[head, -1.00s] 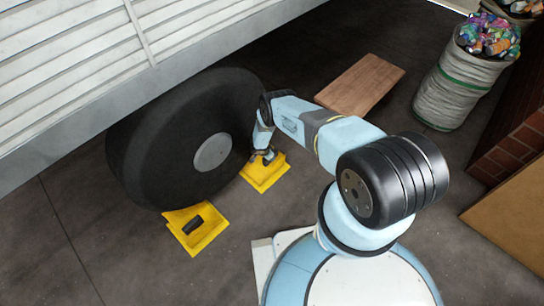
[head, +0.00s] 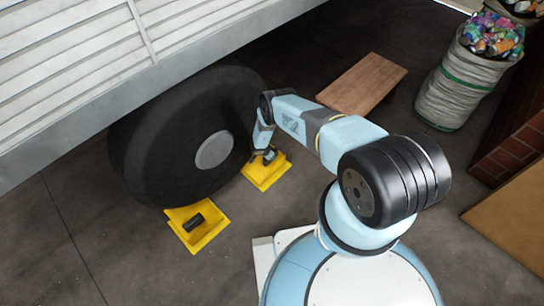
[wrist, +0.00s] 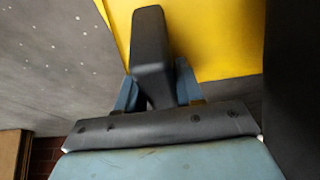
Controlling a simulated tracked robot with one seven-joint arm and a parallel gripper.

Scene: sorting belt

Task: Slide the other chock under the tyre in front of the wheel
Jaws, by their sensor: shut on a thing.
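The black tyre (head: 150,150) stands under the white slatted trailer side. One yellow chock (head: 265,176) lies on the floor close to the tyre's right side, and my gripper (head: 268,156) is at its top. In the wrist view my gripper (wrist: 155,85) is shut on the dark handle (wrist: 151,45) of this yellow chock (wrist: 220,40).
A wooden board or low bench (head: 362,82) lies behind my arm. A grey sack of colourful cans (head: 455,90) stands at the upper right, near a brick wall (head: 500,150). The floor left of the chocks is clear.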

